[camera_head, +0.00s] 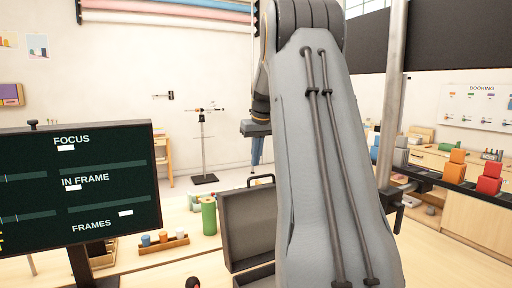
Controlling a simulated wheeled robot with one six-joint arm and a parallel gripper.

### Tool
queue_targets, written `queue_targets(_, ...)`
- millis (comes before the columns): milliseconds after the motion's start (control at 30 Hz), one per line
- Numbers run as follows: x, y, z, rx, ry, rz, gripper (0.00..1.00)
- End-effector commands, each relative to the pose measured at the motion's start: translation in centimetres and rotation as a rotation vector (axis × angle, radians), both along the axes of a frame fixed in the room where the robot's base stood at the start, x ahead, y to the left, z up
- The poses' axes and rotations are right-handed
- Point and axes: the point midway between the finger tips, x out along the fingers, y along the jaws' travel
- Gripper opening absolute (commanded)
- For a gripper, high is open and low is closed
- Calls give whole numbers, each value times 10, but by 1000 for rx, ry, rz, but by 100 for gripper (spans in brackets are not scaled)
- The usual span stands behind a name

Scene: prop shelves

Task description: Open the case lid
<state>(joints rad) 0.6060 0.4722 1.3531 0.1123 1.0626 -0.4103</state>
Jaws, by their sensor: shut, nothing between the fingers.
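A dark grey case (247,228) stands on the pale table in the lower middle. Its lid is raised upright, with a black handle (261,178) on the top edge. Only a strip of the case's lower half shows at the bottom of the picture, and my large grey arm hides the right side. My gripper (257,152) points down just above the handle, with a visible gap from it. It is partly hidden by my arm; the fingers look shut and empty.
A dark monitor (75,185) stands at the left. A green cylinder (209,215) and a wooden tray (162,245) of small colored pots stand left of the case. Orange blocks (452,170) and red blocks (488,178) sit on a dark shelf at the right.

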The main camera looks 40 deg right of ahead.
Motion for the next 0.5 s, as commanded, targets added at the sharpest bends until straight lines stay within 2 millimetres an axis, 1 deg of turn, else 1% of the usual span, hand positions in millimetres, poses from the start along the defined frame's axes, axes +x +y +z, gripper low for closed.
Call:
queue_targets(100, 6, 0, -23, 3, 5, 2, 0)
queue_targets(167, 9, 0, -33, 2, 3, 2, 0)
queue_targets(200, 7, 0, -35, 1, 1, 2, 0)
queue_targets(300, -9, 4, -31, -1, 0, 2, 0)
queue_targets(500, -24, 10, -32, -1, -1, 4, 0)
